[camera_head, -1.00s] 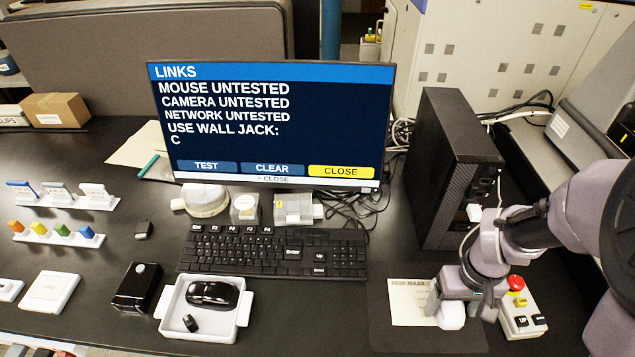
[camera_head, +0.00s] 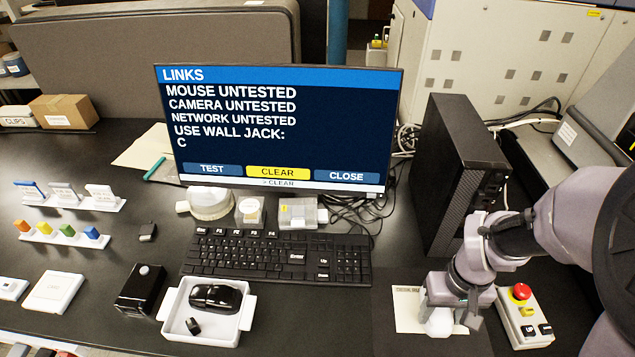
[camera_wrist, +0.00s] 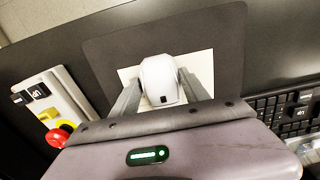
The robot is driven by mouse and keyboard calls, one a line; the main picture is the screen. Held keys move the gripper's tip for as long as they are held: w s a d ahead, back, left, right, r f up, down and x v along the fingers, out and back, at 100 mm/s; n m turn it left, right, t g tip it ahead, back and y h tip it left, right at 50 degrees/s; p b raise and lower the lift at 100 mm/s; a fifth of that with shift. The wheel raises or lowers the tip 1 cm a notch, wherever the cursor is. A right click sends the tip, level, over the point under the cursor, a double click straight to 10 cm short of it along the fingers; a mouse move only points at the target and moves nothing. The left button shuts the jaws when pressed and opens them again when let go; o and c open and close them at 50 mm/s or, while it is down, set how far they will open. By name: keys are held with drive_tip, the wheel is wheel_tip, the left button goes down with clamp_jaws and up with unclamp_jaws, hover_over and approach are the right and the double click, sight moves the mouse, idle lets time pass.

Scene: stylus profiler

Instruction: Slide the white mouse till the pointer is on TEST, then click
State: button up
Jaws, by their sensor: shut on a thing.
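The white mouse (camera_head: 439,322) lies on a dark mat (camera_head: 385,345) at the right front. My gripper (camera_wrist: 161,88) is shut on it, one finger along each side, in the wrist view. In the head view my gripper (camera_head: 447,308) covers part of the mouse. The monitor (camera_head: 280,125) shows LINKS, with mouse, camera and network all UNTESTED and wall jack C. Of its buttons, CLEAR (camera_head: 278,172) is yellow, and TEST (camera_head: 212,168) and CLOSE (camera_head: 346,176) are blue. The bottom line reads CLEAR.
A paper note (camera_head: 408,312) lies on the mat by the mouse. A control box (camera_head: 525,318) with a red button stands close right of my gripper. The keyboard (camera_head: 278,257) is to the left, then a white tray (camera_head: 178,325) with a black mouse. The computer tower (camera_head: 455,180) stands behind.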

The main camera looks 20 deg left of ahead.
sight(393, 321)
drive_tip(key=shift+s+a+b, duration=0.2)
drive_tip(key=shift+s+a, duration=0.3)
drive_tip(key=shift+a, duration=0.95)
drive_tip(key=shift+s+a+b, duration=0.15)
drive_tip(key=shift+s+a, duration=0.3)
drive_tip(key=shift+a, duration=0.95)
drive_tip(key=shift+s+a+b, duration=0.2)
drive_tip(key=shift+s+a, duration=0.3)
drive_tip(key=shift+a, duration=0.95)
drive_tip(key=o, duration=1.6)
drive_tip(key=shift+c, duration=0.5)
wheel_tip(393, 321, up, 7)
drive_tip(key=p, duration=0.6)
